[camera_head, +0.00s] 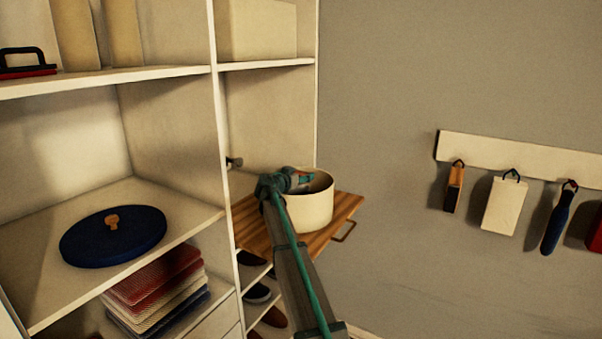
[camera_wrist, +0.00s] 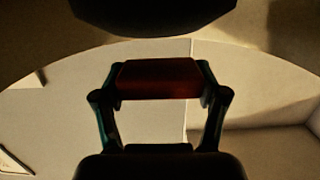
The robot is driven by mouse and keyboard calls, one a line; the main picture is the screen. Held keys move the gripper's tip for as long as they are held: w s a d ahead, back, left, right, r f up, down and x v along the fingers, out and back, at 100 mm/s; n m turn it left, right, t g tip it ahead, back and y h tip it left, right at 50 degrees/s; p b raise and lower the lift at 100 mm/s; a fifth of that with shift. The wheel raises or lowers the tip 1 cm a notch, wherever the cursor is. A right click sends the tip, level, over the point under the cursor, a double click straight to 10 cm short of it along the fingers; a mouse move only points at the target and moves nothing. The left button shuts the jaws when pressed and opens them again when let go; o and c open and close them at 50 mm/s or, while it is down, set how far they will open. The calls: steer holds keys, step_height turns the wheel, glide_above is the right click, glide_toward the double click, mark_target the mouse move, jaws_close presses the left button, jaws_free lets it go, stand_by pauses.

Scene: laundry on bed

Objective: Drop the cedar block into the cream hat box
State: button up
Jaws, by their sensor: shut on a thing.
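The cream hat box (camera_head: 312,208) stands open and upright on a pull-out wooden board (camera_head: 345,208). My gripper (camera_head: 304,180) is at the mouth of the box, over its left part. In the wrist view my gripper (camera_wrist: 160,98) is shut on a dark reddish-brown block, the cedar block (camera_wrist: 158,78), held between its two fingers. A curved edge, probably the box's rim, runs around the block in that view. The head view hardly shows the block, and the inside of the box is mostly hidden.
A round navy lid (camera_head: 100,240) with a tan knob lies on the shelf to the left. Folded cloths (camera_head: 155,290) are stacked below it. A brush (camera_head: 555,222) and other items hang from a wall rail (camera_head: 520,160) at right. The shelf upright (camera_head: 222,150) stands close left of the board.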

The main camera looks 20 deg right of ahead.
mark_target(301, 173)
steer(key=o, duration=1)
step_height(301, 173, up, 10)
steer(key=shift+r, duration=0.1)
stand_by(0.4)
